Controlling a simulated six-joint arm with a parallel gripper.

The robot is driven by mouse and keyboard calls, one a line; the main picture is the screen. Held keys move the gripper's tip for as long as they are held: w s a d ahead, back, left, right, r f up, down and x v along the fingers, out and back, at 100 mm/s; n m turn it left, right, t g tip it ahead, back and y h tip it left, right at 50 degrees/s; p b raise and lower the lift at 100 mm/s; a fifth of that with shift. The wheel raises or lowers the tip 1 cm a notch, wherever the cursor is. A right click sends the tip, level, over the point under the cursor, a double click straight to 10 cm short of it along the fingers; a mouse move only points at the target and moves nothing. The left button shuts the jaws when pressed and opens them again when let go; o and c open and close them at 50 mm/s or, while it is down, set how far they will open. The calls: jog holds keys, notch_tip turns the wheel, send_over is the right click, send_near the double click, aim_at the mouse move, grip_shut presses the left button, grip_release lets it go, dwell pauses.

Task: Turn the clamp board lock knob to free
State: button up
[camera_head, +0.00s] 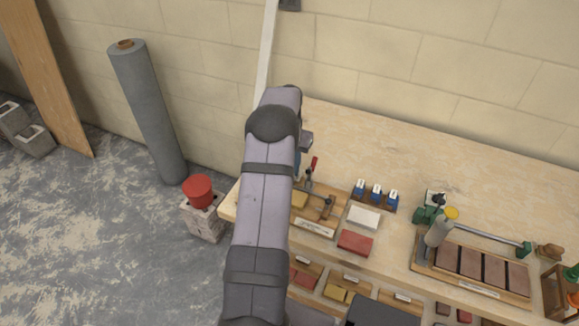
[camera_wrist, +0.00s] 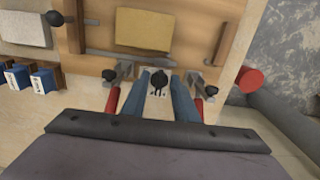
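The wooden clamp board (camera_wrist: 205,25) fills the upper middle of the wrist view, with a yellow block (camera_wrist: 143,28) on it. The black lock knob (camera_wrist: 158,79) stands on a small pale plate with dark marks at the board's near edge. My gripper (camera_wrist: 159,82) has its two blue-grey fingers apart, one on each side of the knob. I cannot tell whether they touch it. Red-handled clamps (camera_wrist: 112,100) (camera_wrist: 198,106) flank the fingers. In the head view the board (camera_head: 335,222) is partly hidden behind my arm, which also hides the knob and the fingers.
Blue boxes (camera_head: 376,193), a white block (camera_head: 364,217) and a red block (camera_head: 355,242) lie right of the board. A tray with dark bricks (camera_head: 472,290) is farther right. The rear tabletop is clear.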

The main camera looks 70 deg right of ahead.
jog(key=shift+r+b, duration=1)
jog(key=shift+r, duration=2.5)
jog(key=shift+w+a, duration=0.1)
jog(key=shift+w, duration=0.1)
jog(key=w+a+r+n, duration=0.1)
jog(key=w+a+n, duration=0.2)
jog(key=w+a, duration=0.35)
jog(key=w+a+n, duration=0.2)
jog(key=w+a, duration=0.2)
jog(key=a, duration=0.6)
jog(key=w+a+r+n, duration=0.1)
jog(key=w+a+n, duration=0.2)
jog(key=w+a, duration=0.35)
jog(key=s+a+f+n, duration=0.1)
jog(key=s+a+n, duration=0.1)
jog(key=a, duration=0.6)
jog(key=s+a+n, duration=0.2)
jog(key=a+n, duration=0.1)
jog(key=a, duration=0.5)
jog(key=s+a+f+n, duration=0.3)
jog(key=s+a, duration=0.5)
jog(key=a, duration=0.4)
jog(key=shift+s+f+n, duration=0.2)
jog(key=shift+s+n, duration=0.1)
jog(key=shift+n, duration=0.6)
